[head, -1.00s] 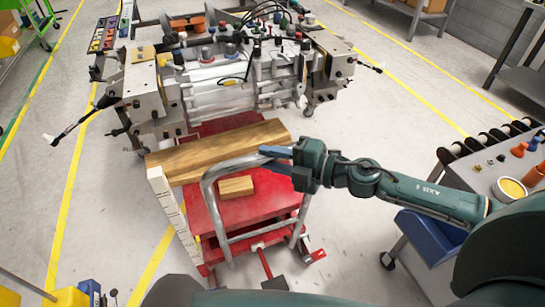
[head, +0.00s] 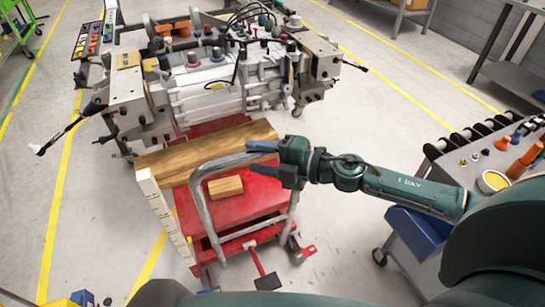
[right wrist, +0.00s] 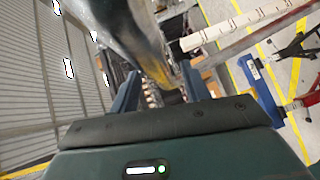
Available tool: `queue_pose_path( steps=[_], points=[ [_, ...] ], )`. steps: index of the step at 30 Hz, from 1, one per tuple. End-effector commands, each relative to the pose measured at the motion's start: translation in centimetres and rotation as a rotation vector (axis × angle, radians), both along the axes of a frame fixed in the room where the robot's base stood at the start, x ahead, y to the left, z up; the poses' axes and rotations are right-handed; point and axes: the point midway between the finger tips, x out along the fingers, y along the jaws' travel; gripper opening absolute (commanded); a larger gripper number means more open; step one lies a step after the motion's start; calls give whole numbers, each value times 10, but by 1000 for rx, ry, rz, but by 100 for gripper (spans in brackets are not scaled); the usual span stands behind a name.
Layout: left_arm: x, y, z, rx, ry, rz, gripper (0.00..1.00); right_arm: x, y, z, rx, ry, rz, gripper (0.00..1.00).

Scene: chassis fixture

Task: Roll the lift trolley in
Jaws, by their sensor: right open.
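The red lift trolley (head: 262,205) stands in front of the chassis fixture (head: 215,90), its far end reaching under or close against it. It carries a long wooden beam (head: 205,150) and a small wooden block (head: 225,187). Its grey tube handle (head: 204,215) rises on the near side. My right gripper (head: 262,151) is at the top right of the handle. In the right wrist view the blue fingers of my right gripper (right wrist: 160,92) are apart, with a grey tube (right wrist: 135,40) close in front; contact is unclear. My left gripper is not in view.
A white marked post (head: 165,215) stands at the trolley's left side. A roller-edged cart (head: 480,165) with a blue bin (head: 425,232) stands at the right.

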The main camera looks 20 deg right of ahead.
Motion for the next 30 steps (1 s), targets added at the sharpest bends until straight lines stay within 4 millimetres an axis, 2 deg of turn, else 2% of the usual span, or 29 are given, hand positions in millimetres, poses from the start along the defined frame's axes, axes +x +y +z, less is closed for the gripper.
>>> queue_pose_path(
  steps=[15, 30],
  points=[
    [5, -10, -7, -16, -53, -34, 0, -51, -55, 6, -2, 5, -1, 47],
    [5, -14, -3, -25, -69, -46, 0, -81, -89, 16, 1, 3, -1, 47]
  ],
)
